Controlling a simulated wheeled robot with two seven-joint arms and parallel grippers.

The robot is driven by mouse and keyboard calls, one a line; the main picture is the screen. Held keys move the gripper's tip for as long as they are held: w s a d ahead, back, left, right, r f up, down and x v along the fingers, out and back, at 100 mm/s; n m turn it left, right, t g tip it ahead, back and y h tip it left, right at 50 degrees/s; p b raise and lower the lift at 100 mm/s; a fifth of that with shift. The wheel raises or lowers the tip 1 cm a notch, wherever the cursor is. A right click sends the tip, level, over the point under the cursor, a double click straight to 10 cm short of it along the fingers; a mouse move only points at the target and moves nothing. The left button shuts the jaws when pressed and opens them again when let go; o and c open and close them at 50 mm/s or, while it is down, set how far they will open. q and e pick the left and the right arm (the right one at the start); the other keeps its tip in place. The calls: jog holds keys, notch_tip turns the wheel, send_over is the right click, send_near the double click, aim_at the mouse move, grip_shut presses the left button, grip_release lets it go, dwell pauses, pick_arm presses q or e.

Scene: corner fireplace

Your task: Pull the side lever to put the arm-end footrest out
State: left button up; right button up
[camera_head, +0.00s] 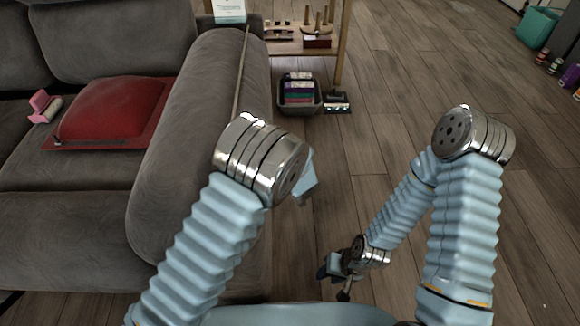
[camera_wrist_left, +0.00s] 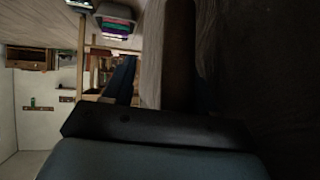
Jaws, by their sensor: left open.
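The grey sofa (camera_head: 200,110) fills the left of the head view, its rounded arm end facing the open floor. My left arm reaches down beside that arm end; its elbow hides part of the sofa side, and the fingers are hidden there. In the left wrist view my left gripper (camera_wrist_left: 165,85) is open, with a dark brown upright bar (camera_wrist_left: 180,45) showing between its fingers. I cannot tell whether this bar is the side lever or whether it is touched. No footrest can be made out. My right gripper (camera_head: 340,278) hangs low over the floor, its jaws too small to read.
A red cushion (camera_head: 112,108) and a small pink object (camera_head: 42,104) lie on the seat. A grey basket (camera_head: 299,103) stands on the floor by a wooden shelf (camera_head: 300,45). A thin brown rod (camera_head: 242,65) runs along the sofa arm. The wooden floor at right is mostly clear.

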pick_arm(q)
jog(key=v, duration=0.9)
jog(key=shift+d+p, duration=0.2)
jog(key=shift+p, duration=0.2)
jog(key=s+d+p, duration=0.2)
jog(key=s+p, duration=0.1)
jog(key=s, duration=1.2)
jog(key=shift+d, duration=0.25)
jog(key=shift+s+f, duration=0.1)
jog(key=shift+s, duration=0.05)
